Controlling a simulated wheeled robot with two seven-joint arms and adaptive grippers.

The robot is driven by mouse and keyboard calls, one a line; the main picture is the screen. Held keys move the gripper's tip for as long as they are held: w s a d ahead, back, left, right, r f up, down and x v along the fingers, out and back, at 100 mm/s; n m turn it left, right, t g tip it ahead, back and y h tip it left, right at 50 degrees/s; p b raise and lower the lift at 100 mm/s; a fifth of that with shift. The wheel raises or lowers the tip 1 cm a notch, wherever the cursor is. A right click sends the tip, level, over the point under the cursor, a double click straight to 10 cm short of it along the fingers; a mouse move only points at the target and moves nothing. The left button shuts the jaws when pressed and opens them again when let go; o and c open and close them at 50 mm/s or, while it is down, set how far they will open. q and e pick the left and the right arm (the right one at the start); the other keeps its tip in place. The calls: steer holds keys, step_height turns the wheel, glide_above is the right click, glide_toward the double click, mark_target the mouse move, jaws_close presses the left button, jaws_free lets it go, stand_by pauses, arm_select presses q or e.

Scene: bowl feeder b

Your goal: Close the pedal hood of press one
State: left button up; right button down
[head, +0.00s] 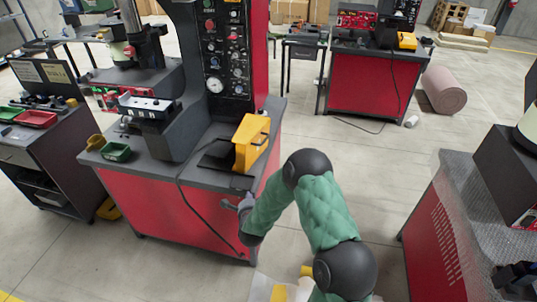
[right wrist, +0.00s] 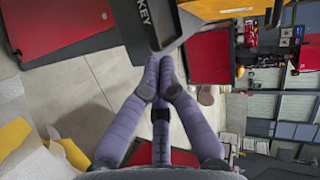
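The yellow pedal hood (head: 251,141) stands raised on the right front part of the press table, beside a flat black base plate (head: 216,155). The red-sided press one (head: 228,50) rises behind it. My right gripper (head: 246,201) is low at the table's front right edge, below the hood and apart from it. In the right wrist view its purple fingers (right wrist: 165,62) meet at the tips with nothing visible between them. Whether the fingers touch the plate I cannot tell.
A green bin (head: 116,152) and a yellow part sit on the table's left. A black cable (head: 190,205) hangs down the red front. A grey table (head: 470,215) stands at the right. Another red press bench (head: 372,85) and a pink roll (head: 444,90) stand behind on open floor.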

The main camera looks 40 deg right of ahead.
steer(key=s+d+r+m+h+b, duration=0.1)
steer(key=d+r+m+h+b, duration=0.1)
steer(key=d+r+m+h, duration=0.65)
steer(key=w+d+r+y+b, duration=0.1)
steer(key=w+d+r+b, duration=0.1)
steer(key=w+d, duration=0.6)
steer(key=shift+w+y, duration=0.35)
steer(key=shift+w, duration=0.4)
steer(key=shift+r, duration=0.1)
